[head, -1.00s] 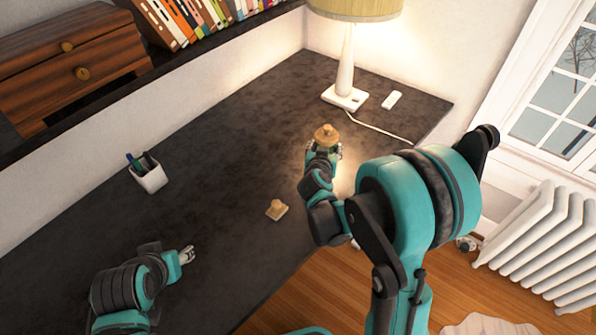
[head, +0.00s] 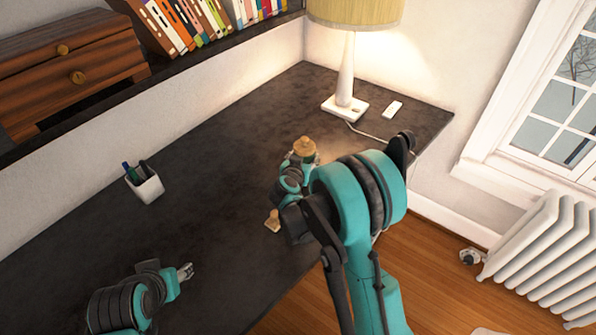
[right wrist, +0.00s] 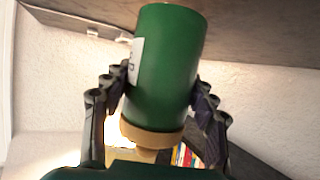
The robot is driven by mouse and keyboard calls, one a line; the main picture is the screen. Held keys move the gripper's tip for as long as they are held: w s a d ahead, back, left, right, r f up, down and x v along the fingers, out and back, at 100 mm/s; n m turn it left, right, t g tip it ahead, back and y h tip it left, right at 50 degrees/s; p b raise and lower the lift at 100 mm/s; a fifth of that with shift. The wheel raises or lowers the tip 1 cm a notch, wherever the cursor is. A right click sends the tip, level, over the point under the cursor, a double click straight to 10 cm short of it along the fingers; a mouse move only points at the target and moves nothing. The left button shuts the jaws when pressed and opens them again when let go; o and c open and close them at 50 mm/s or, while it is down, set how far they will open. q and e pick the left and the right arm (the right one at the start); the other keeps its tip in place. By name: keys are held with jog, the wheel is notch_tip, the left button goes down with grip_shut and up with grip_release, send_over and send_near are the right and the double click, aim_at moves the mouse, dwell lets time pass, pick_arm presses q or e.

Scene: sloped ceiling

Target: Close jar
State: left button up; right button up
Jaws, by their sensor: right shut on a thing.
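A green jar (right wrist: 165,65) with a white label is between the fingers of my right gripper (right wrist: 158,100), shut on its sides, in the right wrist view. A wooden knobbed top (head: 304,147) sits on the jar's upper end; it also shows in the wrist view (right wrist: 152,137), against the green body. In the head view my right gripper (head: 301,160) is over the dark desk. A second wooden lid with a knob (head: 272,222) lies on the desk, partly hidden by my right arm. My left gripper (head: 185,271) is empty above the desk; its finger gap is too small to judge.
A white pen cup (head: 146,186) stands at the back left of the desk. A lamp (head: 345,108) and a small white object (head: 392,109) are at the far end. The desk (head: 215,180) between cup and right gripper is clear.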

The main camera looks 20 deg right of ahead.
jog(key=shift+w+a+f, duration=0.7)
jog(key=shift+w+a, duration=0.1)
jog(key=shift+w, duration=0.05)
notch_tip(320, 180, down, 4)
jog(key=shift+f+b, duration=0.1)
jog(key=shift+b, duration=1.15)
